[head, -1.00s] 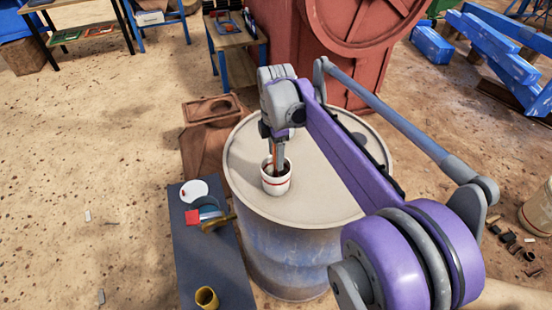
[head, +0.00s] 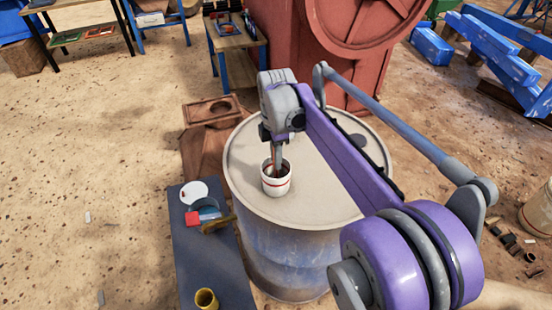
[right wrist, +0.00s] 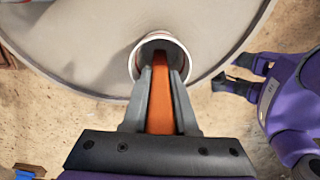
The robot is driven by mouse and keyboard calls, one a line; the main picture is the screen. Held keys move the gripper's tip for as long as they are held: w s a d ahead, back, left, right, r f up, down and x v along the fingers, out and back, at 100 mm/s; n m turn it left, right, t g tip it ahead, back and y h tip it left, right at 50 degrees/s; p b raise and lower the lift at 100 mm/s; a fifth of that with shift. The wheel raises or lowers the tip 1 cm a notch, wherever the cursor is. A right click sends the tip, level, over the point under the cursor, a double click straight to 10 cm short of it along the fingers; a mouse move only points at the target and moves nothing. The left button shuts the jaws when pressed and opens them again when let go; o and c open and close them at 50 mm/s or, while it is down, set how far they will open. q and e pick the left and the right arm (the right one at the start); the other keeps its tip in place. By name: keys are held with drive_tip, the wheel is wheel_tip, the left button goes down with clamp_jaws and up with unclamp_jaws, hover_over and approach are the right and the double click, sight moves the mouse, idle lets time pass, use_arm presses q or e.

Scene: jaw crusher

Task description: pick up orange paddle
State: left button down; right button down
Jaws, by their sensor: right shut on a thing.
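The orange paddle (right wrist: 160,112) shows as a long orange strip between the two grey fingers of my right gripper (right wrist: 164,80), which is shut on it. Its far end goes into a white cup (head: 276,186) with a red stripe, so that end is hidden. The cup stands upright on the lid of a drum (head: 320,190). In the head view my right gripper (head: 277,158) points down with its fingertips at the cup's mouth. My left gripper (right wrist: 240,77) appears at the right of the right wrist view, its dark fingers apart and empty. It is out of the head view.
A dark narrow bench (head: 205,262) left of the drum holds a white round item (head: 194,190), a red block (head: 193,217) and a yellow cup (head: 206,298). A large red machine (head: 345,45) stands behind the drum. The lid around the cup looks mostly clear.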

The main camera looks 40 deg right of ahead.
wheel_tip(320, 180, up, 10)
drive_tip(key=shift+r+p, duration=0.1)
drive_tip(key=shift+p, duration=0.25)
drive_tip(key=shift+s+a, duration=0.1)
idle(0.5)
